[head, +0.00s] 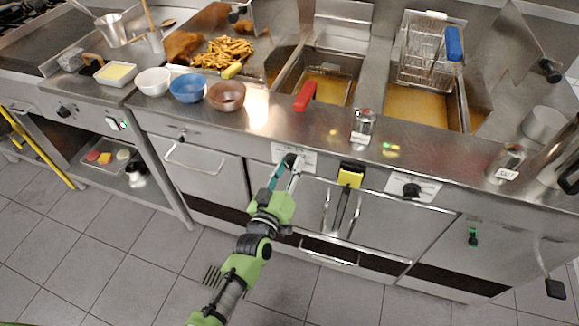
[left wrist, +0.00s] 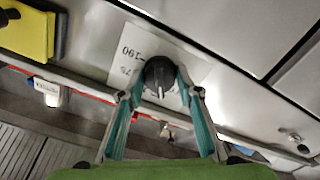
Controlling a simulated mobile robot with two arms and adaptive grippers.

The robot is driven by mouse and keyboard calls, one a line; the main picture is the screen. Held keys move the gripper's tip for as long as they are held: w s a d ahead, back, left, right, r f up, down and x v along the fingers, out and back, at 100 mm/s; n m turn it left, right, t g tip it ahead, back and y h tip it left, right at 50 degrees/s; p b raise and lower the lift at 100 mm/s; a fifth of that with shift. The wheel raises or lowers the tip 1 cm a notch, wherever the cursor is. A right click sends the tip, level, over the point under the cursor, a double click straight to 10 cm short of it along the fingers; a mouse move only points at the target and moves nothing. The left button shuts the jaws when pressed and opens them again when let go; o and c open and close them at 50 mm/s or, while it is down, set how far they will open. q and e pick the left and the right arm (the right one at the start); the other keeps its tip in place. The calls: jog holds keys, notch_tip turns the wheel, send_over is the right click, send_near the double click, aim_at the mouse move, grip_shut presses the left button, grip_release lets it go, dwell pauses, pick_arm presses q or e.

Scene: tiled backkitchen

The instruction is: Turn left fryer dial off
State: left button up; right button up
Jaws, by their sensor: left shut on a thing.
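The left fryer dial (head: 289,159) is a black round knob on a white label plate on the fryer front, below the left oil vat. In the left wrist view the dial (left wrist: 158,72) sits between the teal fingers of my left gripper (left wrist: 160,84), its white pointer mark toward the bottom of the picture. My left gripper (head: 286,170) is shut on the dial, with a finger on each side. The printed numbers on the plate (left wrist: 130,68) are partly hidden. My right gripper does not show.
A second black dial (head: 411,190) is on the panel to the right. The left vat (head: 325,88) has a red-handled basket, the right vat (head: 432,103) a blue-handled one. Tiled floor in front is free.

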pick_arm(q)
jog(key=n+b, duration=0.1)
jog(key=n, duration=0.4)
jog(key=shift+f+n, duration=0.1)
jog(key=shift+n, duration=0.2)
dwell(0.5)
jog(key=o, duration=1.1)
jog(key=shift+a, duration=0.1)
jog(key=v, duration=1.2)
